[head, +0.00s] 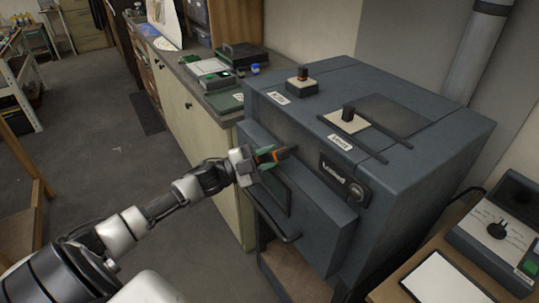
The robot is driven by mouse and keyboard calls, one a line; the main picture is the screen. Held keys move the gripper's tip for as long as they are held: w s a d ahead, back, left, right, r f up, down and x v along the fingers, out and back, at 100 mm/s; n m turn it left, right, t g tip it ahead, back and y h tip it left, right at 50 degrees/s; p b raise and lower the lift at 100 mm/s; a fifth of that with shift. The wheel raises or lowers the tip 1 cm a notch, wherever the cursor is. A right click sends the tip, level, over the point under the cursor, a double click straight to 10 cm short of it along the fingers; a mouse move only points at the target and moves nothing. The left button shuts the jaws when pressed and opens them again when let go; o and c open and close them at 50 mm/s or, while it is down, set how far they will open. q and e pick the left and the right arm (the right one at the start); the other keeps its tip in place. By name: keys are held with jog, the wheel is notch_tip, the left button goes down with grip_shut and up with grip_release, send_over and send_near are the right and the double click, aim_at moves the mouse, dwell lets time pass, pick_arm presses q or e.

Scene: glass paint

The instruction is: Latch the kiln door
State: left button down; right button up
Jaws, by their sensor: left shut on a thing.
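The kiln (440,130) is a large blue-grey box at the right. Its door (318,222) is a thick panel on the front face, close against the body; I cannot tell if a small gap remains. A dark bar handle (273,222) runs along the door's lower part. My left gripper (274,157) reaches in from the left and is shut on a small orange-and-dark latch lever (287,152) at the door's upper part. The fingers, with green on them, hide part of the lever. My right gripper is out of view.
A dark panel with a round dial (356,192) is on the front. A control box (497,231) sits at lower right. A cabinet (203,140) stands behind my left arm.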

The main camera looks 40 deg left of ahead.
pick_arm(q)
jog(key=n+t+y+p, duration=0.1)
jog(key=n, duration=0.2)
jog(key=n+t, duration=0.1)
jog(key=n, duration=0.3)
jog(key=shift+t+y+p, duration=0.3)
jog(key=shift+y+p, duration=0.1)
jog(key=n+t+y+p, duration=0.1)
jog(key=n, duration=0.2)
jog(key=n+y, duration=0.1)
jog(key=n, duration=0.2)
jog(key=shift+t+p, duration=0.35)
jog(key=shift+t, duration=0.05)
jog(key=shift+n+y, duration=0.4)
jog(key=shift+n, duration=0.2)
jog(key=shift+f+n, duration=0.1)
jog(key=shift+n, duration=0.2)
jog(key=c, duration=0.9)
grip_release()
jog(key=shift+b+v, duration=1.65)
jog(key=shift+v, duration=3.75)
